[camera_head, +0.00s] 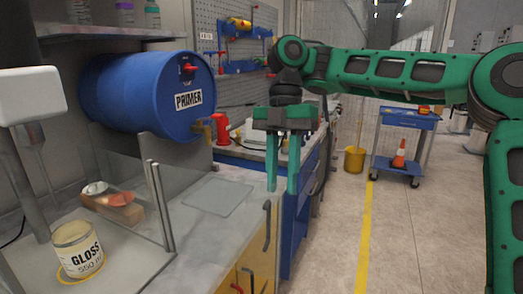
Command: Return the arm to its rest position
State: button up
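My gripper (282,172) hangs at the end of my green arm, pointing down. Its two green fingers are apart with nothing between them. It is in front of the workbench's right side, near the blue cabinet. The arm (385,68) reaches in from the right, stretched out to the left at upper height, with its lower links along the right edge. Nothing is seen touching the gripper.
A blue PRIMER drum (150,95) lies on its side left of my gripper. A GLOSS can (77,248) stands on the bench at lower left. A grey plate (217,196) lies on the bench. A blue cart (408,120) stands at the back right. The floor (410,235) is clear.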

jog(key=s+d+f+m, duration=0.3)
jog(key=d+f+m, duration=0.2)
jog(key=d+m, duration=0.3)
jog(key=s+d+f+m, duration=0.4)
jog(key=d+f+m, duration=0.2)
jog(key=m, duration=0.4)
jog(key=s+d+f+m+t, duration=0.2)
jog(key=s+d+f+m, duration=0.1)
jog(key=s+d+m, duration=0.4)
jog(key=s+d+f+m+t, duration=0.2)
jog(key=s+d+f+m, duration=0.1)
jog(key=s+d+m, duration=0.4)
jog(key=d+m, duration=0.3)
jog(key=d, duration=0.4)
jog(key=shift+s+f+m, duration=0.2)
jog(key=shift+s+m, duration=0.05)
jog(key=shift+m, duration=0.05)
jog(key=shift+d, duration=0.1)
